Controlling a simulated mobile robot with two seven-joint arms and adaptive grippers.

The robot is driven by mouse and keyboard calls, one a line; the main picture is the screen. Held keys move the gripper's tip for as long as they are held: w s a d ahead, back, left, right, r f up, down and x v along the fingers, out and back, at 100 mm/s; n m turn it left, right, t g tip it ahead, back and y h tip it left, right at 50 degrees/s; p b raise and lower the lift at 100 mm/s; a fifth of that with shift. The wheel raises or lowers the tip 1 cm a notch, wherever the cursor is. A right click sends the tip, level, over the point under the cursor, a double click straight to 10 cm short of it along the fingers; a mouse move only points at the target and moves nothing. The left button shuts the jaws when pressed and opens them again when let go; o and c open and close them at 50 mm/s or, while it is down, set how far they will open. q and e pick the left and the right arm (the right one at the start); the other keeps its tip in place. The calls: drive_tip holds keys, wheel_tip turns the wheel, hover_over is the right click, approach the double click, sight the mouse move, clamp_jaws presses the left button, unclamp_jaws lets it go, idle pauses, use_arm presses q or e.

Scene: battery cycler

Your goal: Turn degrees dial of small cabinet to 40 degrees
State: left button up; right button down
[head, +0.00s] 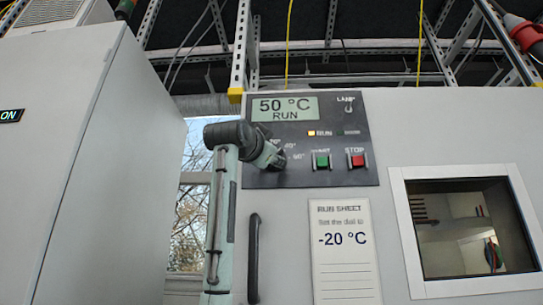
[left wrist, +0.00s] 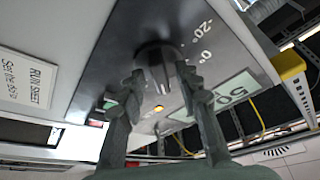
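The degrees dial (left wrist: 158,68) is a dark round knob with a raised grip on the cabinet's dark control panel (head: 372,125). Scale marks -20° and 0° show beside it in the left wrist view; 40° and 60° show in the head view. My left gripper (left wrist: 160,76) is at the dial, its fingers apart on either side of the knob; I cannot tell whether they touch it. In the head view my left gripper (head: 274,158) hides most of the dial, so its setting is unclear. The display (head: 285,107) reads 50 °C RUN. My right gripper is out of view.
Near the dial are a green button (head: 321,160), a red STOP button (head: 357,160) and a lamp switch (head: 349,106). A run sheet (head: 345,265) below reads -20 °C. A black door handle (head: 254,258) and a window (head: 465,230) flank it. A tall cabinet (head: 60,150) stands left.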

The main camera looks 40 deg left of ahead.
use_arm(q)
drive_tip(key=v, duration=1.2)
drive_tip(key=shift+f, duration=0.1)
idle(0.4)
